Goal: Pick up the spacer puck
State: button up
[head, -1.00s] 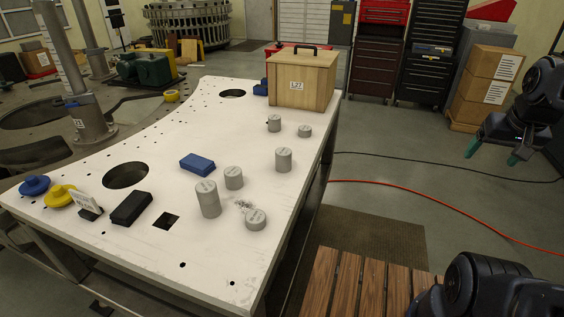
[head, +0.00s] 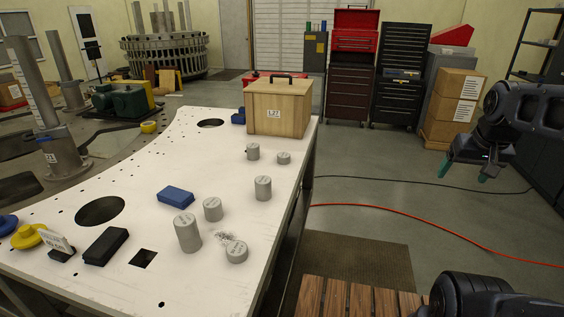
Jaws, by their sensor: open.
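Several grey cylinders of different heights stand on the white plate table (head: 200,283). The two lowest look like pucks: one (head: 236,252) lies near the right edge beside a patch of shavings, and a smaller one (head: 284,158) sits farther back near the wooden box. Which one is the spacer puck I cannot tell; the markings are too small to read. Taller cylinders stand at the front (head: 187,233), middle (head: 213,209), right (head: 263,188) and back (head: 253,152). My gripper (head: 465,173), with green fingertips, is open and empty, off the table's right side and well away from the cylinders.
A wooden box (head: 279,108) stands at the table's far end. A blue block (head: 175,196), a black block (head: 106,246) and a small sign (head: 57,243) lie left of the cylinders. The plate has round and square holes. A slatted wooden platform (head: 345,300) is below right.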

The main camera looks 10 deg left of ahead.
jog(key=w+a+n+g, duration=0.1)
jog(key=w+a+n, duration=0.3)
jog(key=w+a, duration=0.6)
jog(key=w+a+n+g, duration=0.2)
jog(key=w+a+n, duration=0.35)
jog(key=a, duration=0.75)
jog(key=n+g, duration=0.2)
jog(key=n, duration=0.4)
send_near(263, 188)
jog(key=w, duration=0.1)
jog(key=w+f, duration=0.1)
jog(key=w, duration=0.1)
jog(key=shift+w+a+f, duration=0.1)
jog(key=shift+a+f, duration=0.25)
jog(key=shift+a, duration=0.1)
jog(key=shift+s+a+f, duration=0.1)
jog(key=shift+s+f, duration=0.1)
jog(key=shift+f, duration=2.5)
jog(key=shift+s+f, duration=0.15)
jog(key=shift+f, duration=2.6)
jog(key=c, duration=1.5)
jog(key=shift+r, duration=0.1)
